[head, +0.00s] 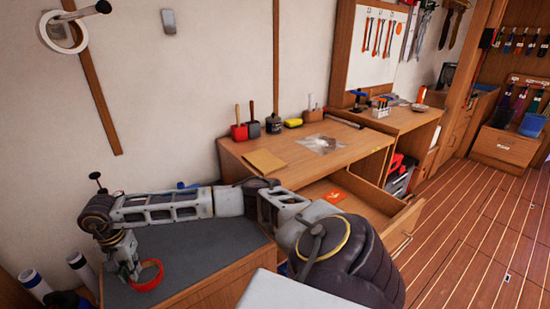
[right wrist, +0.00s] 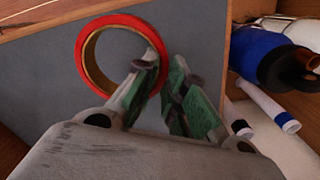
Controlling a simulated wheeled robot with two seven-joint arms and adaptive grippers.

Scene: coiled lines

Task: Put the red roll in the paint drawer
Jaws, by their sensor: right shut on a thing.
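The red roll (head: 157,279), a ring of tape, is at the dark grey top (head: 205,247) of a low cabinet at the lower left of the head view. It also shows in the right wrist view (right wrist: 83,42). My right gripper (head: 134,272) points down at the roll and is shut on its rim; I cannot tell whether the roll still touches the top. An open wooden drawer (head: 404,226) under the workbench, apparently the paint drawer, holds a flat orange-red item (head: 335,196). My arm hides part of it. My left gripper is not in view.
The workbench (head: 270,150) carries brush pots, a dark can (head: 273,124) and a yellow block (head: 293,123). White and blue rolled tubes (head: 82,266) stand left of the grey top. The wooden floor at right is open.

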